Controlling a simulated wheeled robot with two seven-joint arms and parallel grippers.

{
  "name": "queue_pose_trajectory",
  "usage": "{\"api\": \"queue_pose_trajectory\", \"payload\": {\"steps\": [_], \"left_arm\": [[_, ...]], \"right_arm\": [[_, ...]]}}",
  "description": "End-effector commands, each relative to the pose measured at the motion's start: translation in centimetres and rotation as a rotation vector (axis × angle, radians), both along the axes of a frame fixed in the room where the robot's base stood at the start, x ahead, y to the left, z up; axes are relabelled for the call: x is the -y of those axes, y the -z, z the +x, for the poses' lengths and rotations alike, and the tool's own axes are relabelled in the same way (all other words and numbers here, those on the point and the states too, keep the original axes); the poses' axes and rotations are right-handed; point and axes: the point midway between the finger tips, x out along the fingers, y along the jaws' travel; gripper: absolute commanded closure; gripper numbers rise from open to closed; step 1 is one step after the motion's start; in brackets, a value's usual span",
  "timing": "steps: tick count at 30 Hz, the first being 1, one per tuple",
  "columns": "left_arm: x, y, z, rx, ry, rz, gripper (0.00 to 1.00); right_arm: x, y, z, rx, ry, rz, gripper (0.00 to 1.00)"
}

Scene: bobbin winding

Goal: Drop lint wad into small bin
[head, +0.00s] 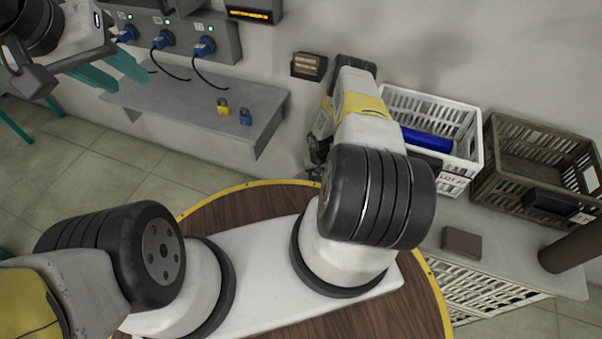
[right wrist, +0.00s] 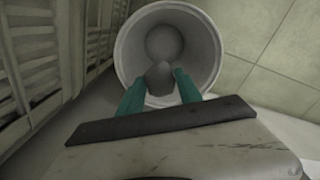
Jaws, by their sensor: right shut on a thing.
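In the right wrist view, my right gripper (right wrist: 158,84) has its teal fingers shut on a grey lint wad (right wrist: 158,76). The wad is between the fingertips, over the open mouth of a small round pale bin (right wrist: 207,50). The bin's inside and round bottom show beyond the wad. In the head view my right arm hides the right gripper, the wad and the bin. My left gripper (head: 132,85) is at the upper left of the head view, with its teal fingers apart and nothing between them.
A grey shelf (head: 180,112) on the wall holds a yellow and a blue small item. A white crate (head: 472,150) and a brown crate (head: 487,165) stand at the right. In the right wrist view, slatted panels (right wrist: 35,60) stand left of the bin; tiled floor is right.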

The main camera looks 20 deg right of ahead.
Motion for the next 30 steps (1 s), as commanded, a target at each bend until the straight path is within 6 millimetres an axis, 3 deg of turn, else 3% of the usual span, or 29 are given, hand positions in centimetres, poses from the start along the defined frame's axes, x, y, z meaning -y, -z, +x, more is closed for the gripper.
{"api": "queue_pose_trajectory", "payload": {"steps": [13, 14, 17, 26, 30], "left_arm": [[0.0, 0.0, 0.0, 0.000, 0.000, 0.000, 0.64], [0.0, 0.0, 0.0, 0.000, 0.000, 0.000, 0.64], [0.0, 0.0, 0.0, 0.000, 0.000, 0.000, 0.64], [0.0, 0.0, 0.0, 0.000, 0.000, 0.000, 0.64], [0.0, 0.0, 0.0, 0.000, 0.000, 0.000, 0.64]], "right_arm": [[0.0, 0.9, 0.0, 0.000, 0.000, -0.001, 0.95], [0.0, 0.9, 0.0, 0.000, 0.000, -0.001, 0.52], [0.0, 0.9, 0.0, 0.000, 0.000, -0.001, 0.33], [0.0, 0.9, 0.0, 0.000, 0.000, -0.001, 0.33], [0.0, -0.3, 0.1, 0.001, -0.001, -0.001, 0.33]]}}
